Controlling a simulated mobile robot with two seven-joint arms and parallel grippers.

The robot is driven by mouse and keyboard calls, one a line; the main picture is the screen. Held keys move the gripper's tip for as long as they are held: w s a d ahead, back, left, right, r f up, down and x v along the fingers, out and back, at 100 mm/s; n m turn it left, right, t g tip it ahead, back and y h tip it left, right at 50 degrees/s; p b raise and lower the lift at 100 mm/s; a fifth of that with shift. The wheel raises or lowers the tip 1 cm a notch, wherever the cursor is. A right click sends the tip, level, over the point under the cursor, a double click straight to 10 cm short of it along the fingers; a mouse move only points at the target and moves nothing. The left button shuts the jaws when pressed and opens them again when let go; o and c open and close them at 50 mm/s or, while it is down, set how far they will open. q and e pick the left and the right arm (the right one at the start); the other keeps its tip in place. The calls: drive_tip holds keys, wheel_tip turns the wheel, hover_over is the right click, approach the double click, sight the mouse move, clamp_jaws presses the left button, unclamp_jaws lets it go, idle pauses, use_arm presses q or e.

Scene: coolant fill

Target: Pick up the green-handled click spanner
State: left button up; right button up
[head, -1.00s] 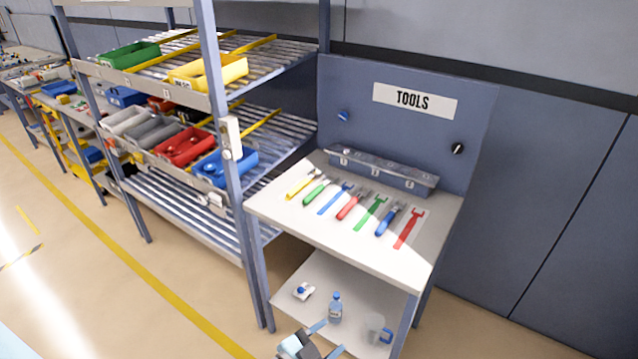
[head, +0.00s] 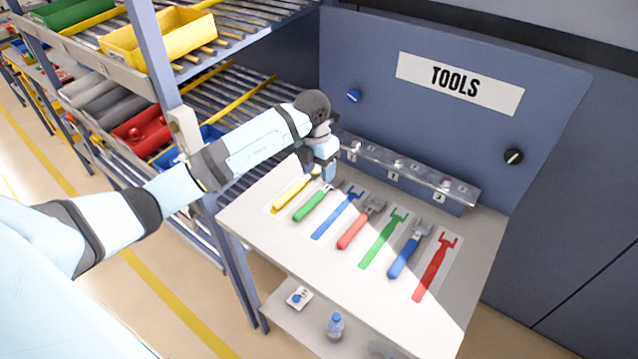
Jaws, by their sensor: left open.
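The green-handled spanner (head: 311,206) lies on the white tool bench top, between a yellow-handled tool (head: 291,192) and a flat blue tool outline (head: 338,214). Its metal head end points to the back, partly hidden under my gripper. My left gripper (head: 327,177) hangs fingers down over that head end, close above the bench. It is open and holds nothing; I cannot tell whether it touches the spanner. A flat green spanner-shaped outline (head: 383,239) is marked farther right. My right gripper is out of view.
A red-handled tool (head: 357,227) and a blue-handled tool (head: 407,255) lie to the right, with a flat red outline (head: 434,270). A grey metal rail (head: 410,172) and the TOOLS panel (head: 460,83) stand behind. A rack post (head: 160,60) rises at left.

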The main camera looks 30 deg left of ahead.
use_arm(q)
drive_tip(key=w+a, duration=0.1)
drive_tip(key=a, duration=0.1)
drive_tip(key=y+p, duration=0.1)
hover_over(314, 198)
wheel_tip(314, 198, down, 6)
drive_tip(key=shift+s+f, duration=0.15)
drive_tip(key=shift+f, duration=0.55)
wheel_tip(314, 198, down, 4)
drive_tip(key=shift+f+p, duration=0.2)
drive_tip(key=shift+p, duration=0.75)
drive_tip(key=shift+f, duration=0.25)
clamp_jaws()
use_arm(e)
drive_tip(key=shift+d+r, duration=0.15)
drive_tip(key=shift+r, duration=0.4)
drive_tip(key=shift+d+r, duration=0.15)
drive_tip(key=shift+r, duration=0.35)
